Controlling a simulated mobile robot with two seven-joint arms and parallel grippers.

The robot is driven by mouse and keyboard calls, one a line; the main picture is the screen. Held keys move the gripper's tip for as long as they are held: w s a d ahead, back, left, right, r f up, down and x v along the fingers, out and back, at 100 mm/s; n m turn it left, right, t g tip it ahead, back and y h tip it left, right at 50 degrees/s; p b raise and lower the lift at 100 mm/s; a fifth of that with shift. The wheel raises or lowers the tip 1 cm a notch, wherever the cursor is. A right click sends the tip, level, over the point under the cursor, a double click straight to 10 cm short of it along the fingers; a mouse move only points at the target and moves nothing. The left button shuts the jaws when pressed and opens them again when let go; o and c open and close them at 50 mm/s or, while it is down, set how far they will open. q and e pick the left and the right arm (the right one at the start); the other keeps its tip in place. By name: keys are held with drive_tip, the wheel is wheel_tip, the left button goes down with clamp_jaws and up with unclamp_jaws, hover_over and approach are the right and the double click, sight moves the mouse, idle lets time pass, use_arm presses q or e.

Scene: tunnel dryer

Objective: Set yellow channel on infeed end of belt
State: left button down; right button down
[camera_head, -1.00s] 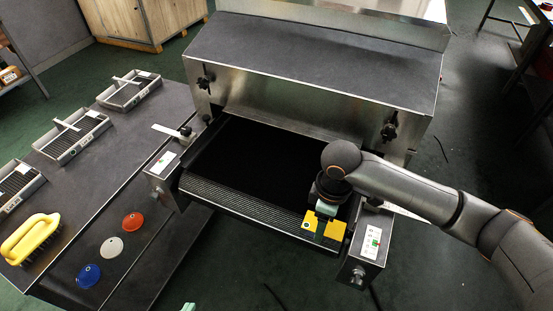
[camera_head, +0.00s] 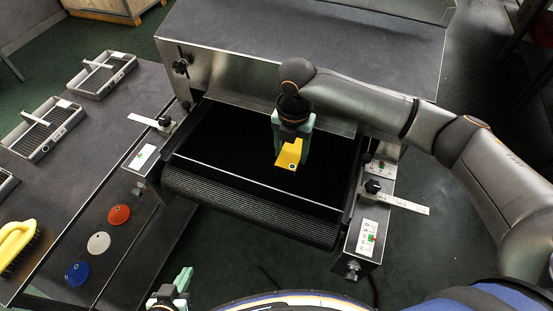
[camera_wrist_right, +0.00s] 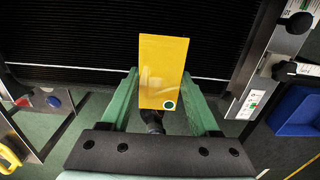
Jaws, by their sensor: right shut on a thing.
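The yellow channel (camera_head: 288,155) is over the black belt (camera_head: 232,148), and it shows large with a green dot near one end in the right wrist view (camera_wrist_right: 163,65). My right gripper (camera_head: 290,143) points down and is shut on the channel, with a green finger on either side of it. Whether the channel touches the belt is hard to tell. The belt's near end has a ribbed front edge (camera_head: 245,208), with a pale line across the belt just behind it. My left gripper (camera_head: 181,281) shows only partly at the bottom; its opening is unclear.
Metal side brackets with a left label plate (camera_head: 142,156) and a right label plate (camera_head: 367,237) flank the belt. The steel dryer housing (camera_head: 300,50) stands behind. The left table holds trays (camera_head: 103,75), coloured discs (camera_head: 119,214) and a yellow-handled brush (camera_head: 15,240).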

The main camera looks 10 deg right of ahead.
sight(291, 155)
drive_tip(key=shift+f, duration=3.95)
drive_tip(key=shift+f, duration=0.1)
drive_tip(key=shift+c, duration=0.6)
unclamp_jaws()
wheel_tip(291, 155, up, 12)
drive_tip(key=shift+r, duration=0.15)
drive_tip(key=shift+s, duration=0.15)
